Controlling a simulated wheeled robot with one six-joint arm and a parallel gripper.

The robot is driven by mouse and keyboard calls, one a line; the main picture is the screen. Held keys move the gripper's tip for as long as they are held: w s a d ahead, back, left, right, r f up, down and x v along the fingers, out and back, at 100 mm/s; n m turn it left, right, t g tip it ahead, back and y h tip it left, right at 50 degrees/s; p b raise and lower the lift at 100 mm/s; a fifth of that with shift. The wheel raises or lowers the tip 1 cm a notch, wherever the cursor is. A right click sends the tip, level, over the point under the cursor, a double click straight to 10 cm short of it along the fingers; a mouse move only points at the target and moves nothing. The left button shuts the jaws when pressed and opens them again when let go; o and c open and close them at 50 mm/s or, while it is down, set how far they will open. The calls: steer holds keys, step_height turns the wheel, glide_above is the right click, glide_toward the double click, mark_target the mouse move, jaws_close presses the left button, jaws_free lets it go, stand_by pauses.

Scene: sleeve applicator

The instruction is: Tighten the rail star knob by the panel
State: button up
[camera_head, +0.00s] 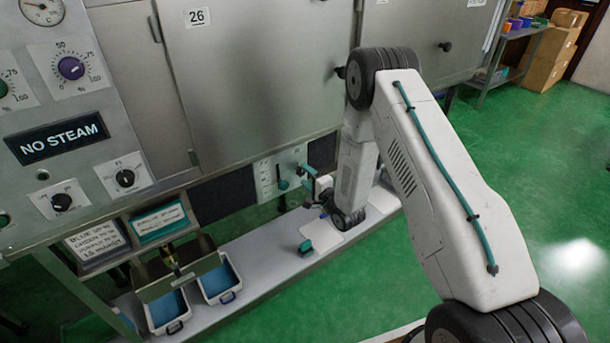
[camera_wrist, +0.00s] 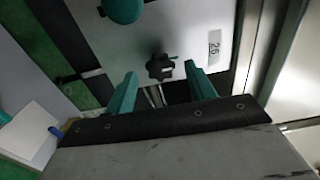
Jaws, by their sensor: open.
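The black star knob (camera_wrist: 160,67) shows in the wrist view on a pale panel (camera_wrist: 185,25) marked 26. My gripper (camera_wrist: 161,71) has its two teal fingers apart, one on each side of the knob in the picture. I cannot tell how deep the fingers reach around it, and no contact is clear. A round green knob (camera_wrist: 122,9) sits above and left of it. In the head view my gripper is small beside the pale panel (camera_head: 266,178) with a scale on the machine front, and my arm partly covers this area. The star knob cannot be made out there.
A grey ledge (camera_head: 265,275) runs below the machine, with a small green block (camera_head: 306,246) on it. Two white trays with blue insides (camera_head: 168,308) (camera_head: 219,279) stand at the left. A NO STEAM display (camera_head: 57,138) is at upper left. Green floor is open at right.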

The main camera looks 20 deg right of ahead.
steer(key=v, duration=0.6)
steer(key=shift+a, duration=0.1)
